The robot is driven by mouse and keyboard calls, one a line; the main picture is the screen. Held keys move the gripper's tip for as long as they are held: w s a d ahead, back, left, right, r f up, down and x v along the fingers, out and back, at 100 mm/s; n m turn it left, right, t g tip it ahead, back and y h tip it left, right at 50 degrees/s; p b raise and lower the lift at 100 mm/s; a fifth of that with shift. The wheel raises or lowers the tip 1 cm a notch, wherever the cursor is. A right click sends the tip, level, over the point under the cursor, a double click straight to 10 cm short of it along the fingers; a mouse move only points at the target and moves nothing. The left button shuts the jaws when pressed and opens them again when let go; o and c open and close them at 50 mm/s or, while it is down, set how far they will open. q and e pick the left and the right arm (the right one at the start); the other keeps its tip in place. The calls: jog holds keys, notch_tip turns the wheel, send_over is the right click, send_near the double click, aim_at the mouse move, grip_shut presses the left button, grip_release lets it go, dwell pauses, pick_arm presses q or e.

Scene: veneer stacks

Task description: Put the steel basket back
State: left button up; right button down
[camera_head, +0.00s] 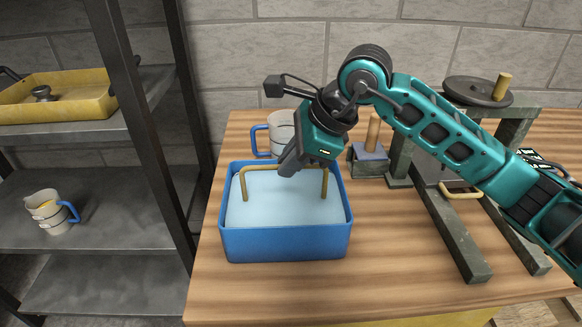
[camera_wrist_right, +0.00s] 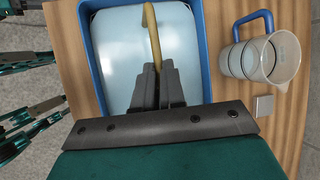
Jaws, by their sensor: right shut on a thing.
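A brass-coloured handle (camera_head: 285,168) arches up inside a blue tub (camera_head: 287,242) on the wooden worktop. It also shows in the right wrist view (camera_wrist_right: 152,30). The tub holds a pale, flat, liquid-like surface (camera_head: 285,203), and both ends of the handle go down to it. I cannot make out the body of a steel basket below the handle. My right gripper (camera_head: 288,166) reaches in from the right, tilted down, and is shut on the top bar of the handle. In the right wrist view my fingers (camera_wrist_right: 158,72) meet around the handle. My left gripper is not in view.
A clear measuring jug (camera_head: 280,130) with a blue handle stands close behind the tub. A wooden-handled block (camera_head: 369,158) and a dark metal press (camera_head: 440,195) stand to the right. A metal shelf (camera_head: 95,235) at left holds a yellow tray (camera_head: 70,108) and another jug (camera_head: 47,213).

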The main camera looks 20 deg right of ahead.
jog(key=shift+f, duration=0.95)
jog(key=c, duration=1.2)
grip_release()
jog(key=shift+r, duration=0.15)
jog(key=v, duration=1.2)
